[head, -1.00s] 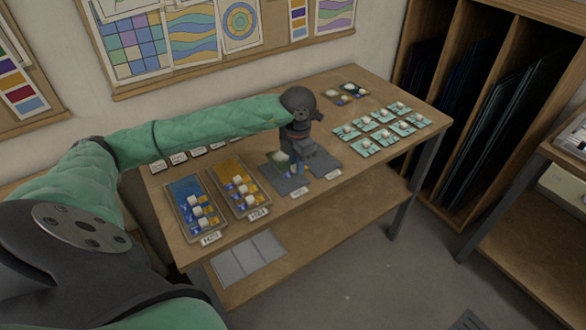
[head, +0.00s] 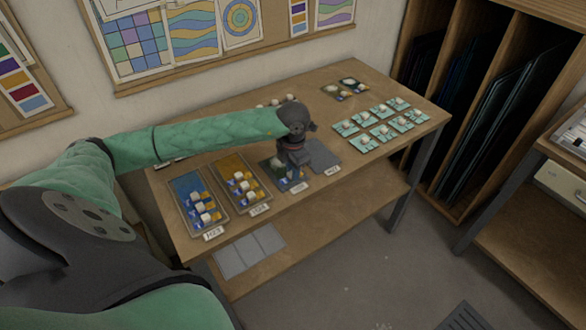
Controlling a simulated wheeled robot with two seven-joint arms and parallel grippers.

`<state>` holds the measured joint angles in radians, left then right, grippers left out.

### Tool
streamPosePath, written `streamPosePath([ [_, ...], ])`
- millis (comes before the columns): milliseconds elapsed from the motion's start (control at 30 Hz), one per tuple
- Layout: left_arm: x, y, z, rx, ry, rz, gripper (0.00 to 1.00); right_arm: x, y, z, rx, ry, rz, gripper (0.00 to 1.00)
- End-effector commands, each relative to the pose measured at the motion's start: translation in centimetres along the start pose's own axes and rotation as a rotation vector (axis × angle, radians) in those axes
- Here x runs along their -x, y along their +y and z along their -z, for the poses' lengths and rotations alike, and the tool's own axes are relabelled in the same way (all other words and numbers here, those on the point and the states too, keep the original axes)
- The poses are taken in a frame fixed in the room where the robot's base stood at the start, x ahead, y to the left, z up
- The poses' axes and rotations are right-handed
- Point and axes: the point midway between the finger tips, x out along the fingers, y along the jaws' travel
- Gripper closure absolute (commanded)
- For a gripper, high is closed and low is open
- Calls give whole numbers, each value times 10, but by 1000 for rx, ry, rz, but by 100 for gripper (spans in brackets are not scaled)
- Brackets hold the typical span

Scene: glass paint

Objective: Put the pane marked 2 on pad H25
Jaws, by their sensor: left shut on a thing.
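My left gripper (head: 291,168) reaches over the table from the left and points down at the third place along the front row. It is shut on a small dark pane (head: 278,167) with a pale knob; any number on it is too small to read. The pane is at the grey pad (head: 297,179), whose front label seems to read H25. I cannot tell whether the pane touches the pad. The gripper and wrist hide part of both. My right gripper is not in view.
Left of that pad stand a blue tray (head: 184,182) and an amber tray (head: 228,165), each holding small panes with white knobs. A bare grey pad (head: 322,157) is to its right. Several pale teal panes (head: 367,143) lie further right. Two dark panes (head: 354,84) lie at the back.

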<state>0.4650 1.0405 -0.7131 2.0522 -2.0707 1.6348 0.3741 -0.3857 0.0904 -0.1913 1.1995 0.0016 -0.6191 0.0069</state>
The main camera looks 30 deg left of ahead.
Motion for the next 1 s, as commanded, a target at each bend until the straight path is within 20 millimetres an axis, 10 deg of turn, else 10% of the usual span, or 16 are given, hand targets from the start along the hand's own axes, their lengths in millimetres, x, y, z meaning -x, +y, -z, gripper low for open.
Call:
streamPosePath([
  [267,-2,0,0,0,0,0,100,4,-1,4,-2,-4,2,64],
  [300,-2,0,0,0,0,0,77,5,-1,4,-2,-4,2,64],
  [400,-2,0,0,0,0,0,59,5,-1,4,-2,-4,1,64],
  [1000,5,0,0,0,-1,0,59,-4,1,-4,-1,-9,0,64],
])
